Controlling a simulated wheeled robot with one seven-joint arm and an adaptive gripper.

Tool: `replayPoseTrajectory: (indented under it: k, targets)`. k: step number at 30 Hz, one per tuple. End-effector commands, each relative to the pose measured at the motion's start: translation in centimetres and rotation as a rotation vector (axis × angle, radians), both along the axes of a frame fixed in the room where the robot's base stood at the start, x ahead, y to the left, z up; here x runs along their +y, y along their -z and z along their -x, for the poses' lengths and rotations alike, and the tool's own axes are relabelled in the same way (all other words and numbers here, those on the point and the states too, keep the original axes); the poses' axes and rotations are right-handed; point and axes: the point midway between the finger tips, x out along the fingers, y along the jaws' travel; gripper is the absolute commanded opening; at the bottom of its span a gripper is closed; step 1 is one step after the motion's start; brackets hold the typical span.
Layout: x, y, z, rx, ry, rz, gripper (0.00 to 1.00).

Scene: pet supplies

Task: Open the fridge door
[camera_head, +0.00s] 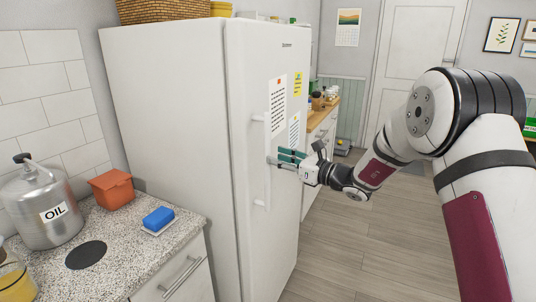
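The tall white fridge (172,110) stands left of centre, and its front door (290,50) looks shut against the body. A white vertical bar handle (262,204) runs along the left side of the door front. My gripper (276,157) reaches in from the right, with teal-padded fingers at the middle of the handle. The fingertips overlap the handle in this view. I cannot tell whether they enclose it, touch it or stop just short, nor how far apart they are. Part of the handle is hidden behind the fingers.
Left of the fridge, a speckled counter (125,262) holds an oil can (42,208), an orange box (112,188) and a blue sponge (158,217). A wicker basket (165,10) sits on the fridge. Wooden floor (345,245) is open in front of the door.

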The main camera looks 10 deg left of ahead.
Motion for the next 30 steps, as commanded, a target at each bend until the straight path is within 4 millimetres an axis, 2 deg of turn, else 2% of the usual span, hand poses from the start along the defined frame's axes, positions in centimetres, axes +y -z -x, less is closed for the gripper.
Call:
replayPoseTrajectory:
  k: [3,9,20,21,26,30]
  targets:
    - [1.9,0.0,-1.0,-0.002,-0.004,0.001,0.38]
    - [3.6,0.0,-2.1,-0.001,-0.002,0.001,0.38]
    - [4.0,0.0,-2.4,-0.001,0.0,0.001,0.38]
    - [4.0,0.0,-2.4,-0.001,0.0,0.001,0.36]
    - [4.0,0.0,-2.4,-0.001,0.0,0.001,0.0]
    - [4.0,0.0,-2.4,-0.001,-0.001,0.001,0.0]
